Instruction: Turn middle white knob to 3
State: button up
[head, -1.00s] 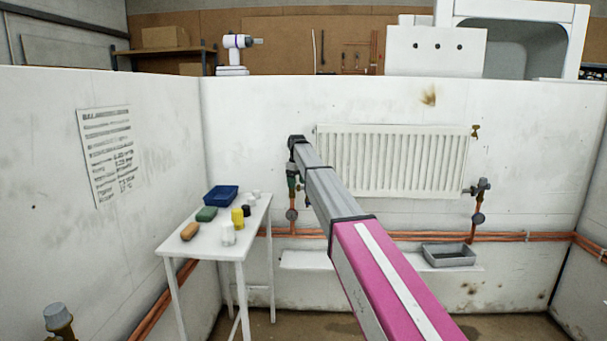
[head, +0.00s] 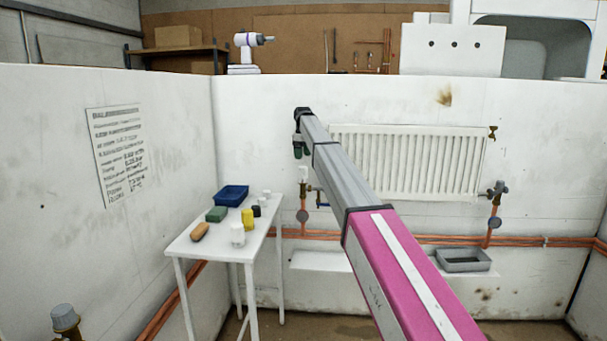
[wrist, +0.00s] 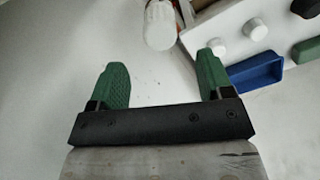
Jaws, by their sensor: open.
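In the wrist view the white knob (wrist: 160,25) lies beyond the fingertips, roughly in line with the gap. No number or mark on it can be read. My gripper (head: 300,151) is just above it in the head view, and apart from it. In the wrist view my gripper (wrist: 157,65) is open, with green pads and nothing between them.
The radiator (head: 410,160) hangs right of the knob. A white table (head: 190,245) at left holds a blue tray (head: 231,195), bottles, sponges and small white caps (wrist: 255,29). A grey tray (head: 463,260) sits on a low ledge. Copper pipes (head: 395,238) run along the wall.

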aim_at(303, 167)
notch_tip(303, 167, down, 9)
jog(key=shift+f, duration=0.2)
jog(key=c, duration=0.9)
